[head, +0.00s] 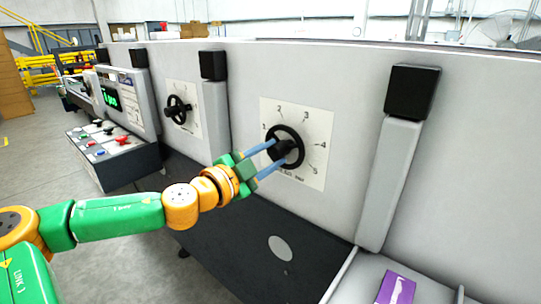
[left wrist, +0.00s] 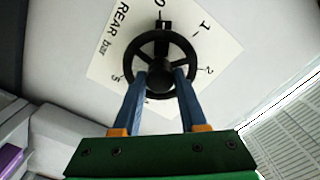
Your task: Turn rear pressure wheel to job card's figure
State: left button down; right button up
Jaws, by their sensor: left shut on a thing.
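The rear pressure wheel (head: 297,136) is a black spoked handwheel on a white dial plate (head: 315,130) marked with figures. In the left wrist view the plate (left wrist: 104,62) reads "REAR bar", and the wheel (left wrist: 134,49) has a black block at its top, close to the 0. My left gripper (head: 277,153) is shut on the wheel, its two blue fingers reaching in at the hub; in the left wrist view the fingertips (left wrist: 160,75) are either side of the lower spoke area. I cannot make out a job card. My right gripper is not in view.
A second black handwheel (head: 178,109) on its own plate is further left. A control desk (head: 118,160) with buttons and a green display (head: 110,97) stands beyond it. Grey posts with black caps (head: 412,92) project from the machine wall. A purple box (head: 396,289) lies at lower right.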

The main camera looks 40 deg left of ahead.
pick_arm(q)
jog(key=m, duration=0.7)
jog(key=m+p, duration=0.1)
jog(key=m, duration=0.5)
jog(key=m+p, duration=0.1)
jog(key=m, duration=0.3)
jog(key=shift+m, duration=0.4)
jog(key=m, duration=0.3)
jog(key=shift+d+m+p, duration=0.1)
jog(key=shift+m+p, duration=0.2)
jog(key=shift+p, duration=0.05)
jog(key=m, duration=0.2)
jog(key=shift+f+m, duration=0.1)
jog(key=shift+m, duration=0.3)
jog(key=m, duration=0.2)
jog(key=shift+m, duration=0.3)
jog(key=m+b, duration=0.1)
jog(key=m, duration=0.1)
jog(key=shift+f+m, duration=0.15)
jog(key=shift+m, duration=0.25)
jog(key=m+b, duration=0.2)
jog(key=shift+f+m, duration=0.1)
jog(key=shift+m, duration=0.3)
jog(key=m+b, duration=0.4)
jog(key=shift+m, duration=0.3)
jog(key=shift+m+b, duration=0.8)
jog(key=shift+b, duration=0.25)
jog(key=shift+r, duration=0.2)
